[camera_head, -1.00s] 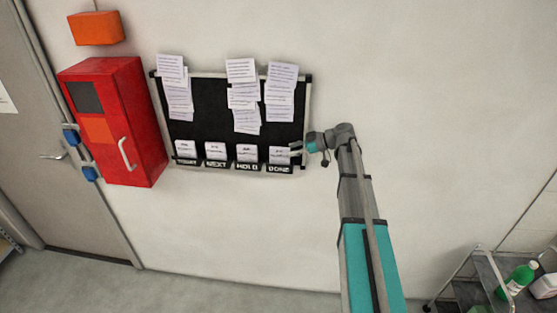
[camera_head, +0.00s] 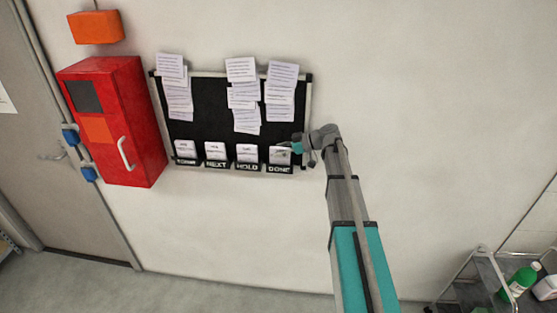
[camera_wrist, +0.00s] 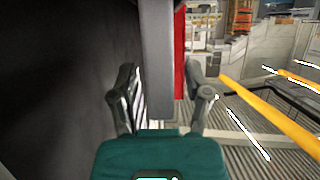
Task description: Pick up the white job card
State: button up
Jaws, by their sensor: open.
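White job cards stand in a row of labelled pockets along the bottom of a black board (camera_head: 211,118) on the wall. They are a left card (camera_head: 184,147), a card above NEXT (camera_head: 215,151), one above HOLD (camera_head: 247,153) and one above DONE (camera_head: 278,157). My gripper (camera_head: 286,148) is at the upper right of the DONE card. In the wrist view my gripper (camera_wrist: 163,88) is open, one finger on each side of a grey upright slab (camera_wrist: 158,55). I cannot tell whether that slab is the card or whether either finger touches it.
Several printed sheets (camera_head: 243,95) hang on the board above. A red cabinet (camera_head: 125,120) stands left of the board, with an orange box (camera_head: 95,28) above it. Bare wall lies to the right. A trolley (camera_head: 480,265) with bottles is at the lower right.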

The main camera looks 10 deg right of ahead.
grip_shut()
jog(key=shift+r, duration=0.15)
dwell(0.4)
notch_tip(320, 180, up, 3)
jog(key=p, duration=0.3)
jog(key=s+a+r+p, duration=0.9)
jog(key=s+p, duration=0.1)
jog(key=shift+s+a+r, duration=0.15)
jog(key=shift+s+r, duration=0.1)
jog(key=shift+r, duration=0.1)
dwell(0.5)
